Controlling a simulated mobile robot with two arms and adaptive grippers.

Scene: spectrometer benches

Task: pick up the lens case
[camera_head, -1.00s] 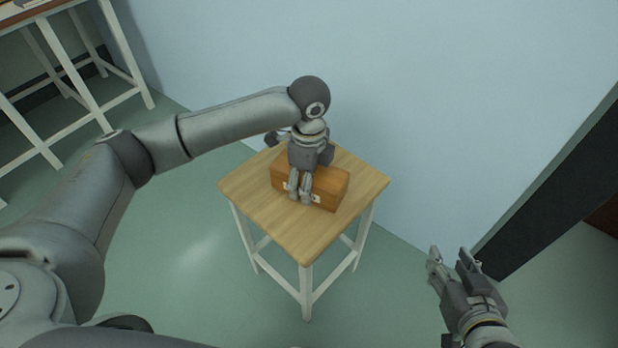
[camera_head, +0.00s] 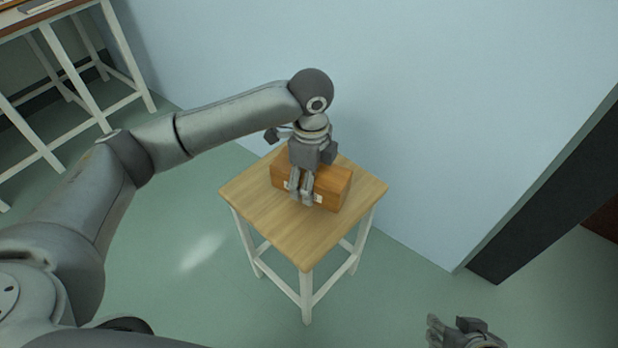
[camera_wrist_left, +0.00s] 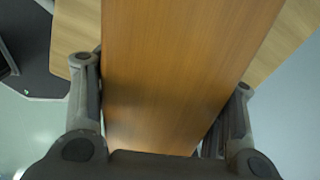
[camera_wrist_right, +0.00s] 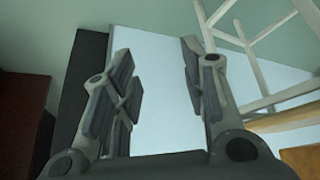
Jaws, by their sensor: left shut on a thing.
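The lens case is an orange-brown wooden box (camera_head: 336,190) with light metal clasps on its front, at the small wood-topped table. My left gripper (camera_head: 301,198) reaches down over it from above and is shut on it. In the left wrist view the case (camera_wrist_left: 185,60) fills the middle, with one finger of my left gripper (camera_wrist_left: 163,88) on each side. I cannot tell whether the case rests on the table or is just above it. My right gripper (camera_head: 455,324) is at the bottom edge of the head view, partly cut off. The right wrist view shows its fingers (camera_wrist_right: 158,62) apart and empty.
The small table (camera_head: 300,240) has white legs and a bare top around the case. A pale blue wall (camera_head: 450,120) stands close behind it. A dark door-like edge (camera_head: 560,190) is at right. Another white-legged bench (camera_head: 75,60) is at upper left. Floor in front is clear.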

